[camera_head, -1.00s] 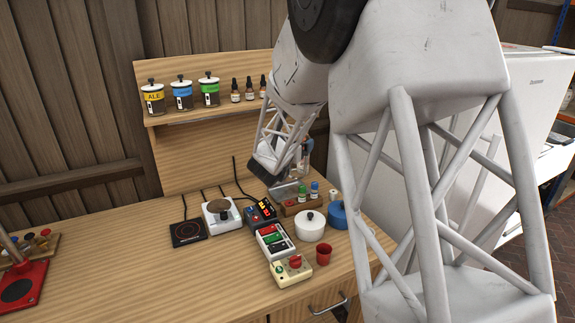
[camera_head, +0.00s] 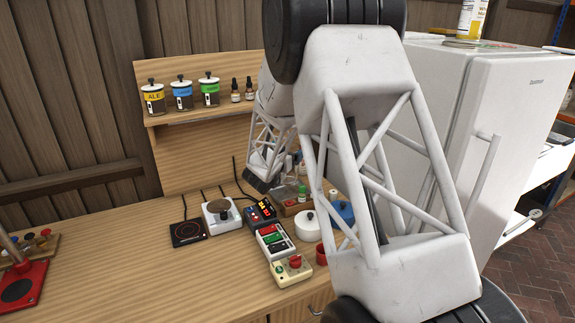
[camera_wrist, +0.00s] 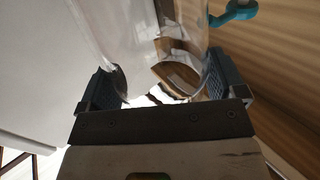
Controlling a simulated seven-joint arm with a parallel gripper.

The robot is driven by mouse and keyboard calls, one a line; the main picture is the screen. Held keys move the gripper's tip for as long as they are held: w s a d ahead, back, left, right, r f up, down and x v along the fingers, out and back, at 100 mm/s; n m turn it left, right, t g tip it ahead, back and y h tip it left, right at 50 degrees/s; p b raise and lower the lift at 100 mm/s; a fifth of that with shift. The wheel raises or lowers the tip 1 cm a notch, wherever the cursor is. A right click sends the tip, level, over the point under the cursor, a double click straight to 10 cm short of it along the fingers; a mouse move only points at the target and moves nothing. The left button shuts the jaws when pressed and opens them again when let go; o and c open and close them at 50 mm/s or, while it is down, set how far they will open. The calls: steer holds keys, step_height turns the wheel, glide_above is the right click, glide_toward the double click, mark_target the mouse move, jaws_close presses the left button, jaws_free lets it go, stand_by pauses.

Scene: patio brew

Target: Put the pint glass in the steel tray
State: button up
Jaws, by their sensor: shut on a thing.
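The pint glass (camera_wrist: 182,48) is clear and see-through. In the wrist view it lies between the two dark finger pads of my gripper (camera_wrist: 162,82), and my gripper is shut on it. Its curved rim or base shows close to the right pad, and a clear edge runs near the left pad. In the head view my arm reaches over the back right of the bench, and its links hide most of the gripper and the glass. I cannot make out the steel tray in either view.
On the bench stand a hot plate (camera_head: 188,232), a scale (camera_head: 221,215), control boxes (camera_head: 272,241), a white pot (camera_head: 307,226) and a blue pot (camera_head: 343,212). A white fridge (camera_head: 500,130) stands at right. The bench's left middle is clear. A teal object (camera_wrist: 235,12) shows in the wrist view.

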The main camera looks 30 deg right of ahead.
stand_by(0.3)
step_height(320, 180, down, 4)
steer(key=shift+r, duration=0.25)
steer(key=shift+w+f, duration=0.2)
steer(key=shift+f, duration=0.55)
steer(key=o, duration=1.2)
steer(key=shift+a, duration=0.1)
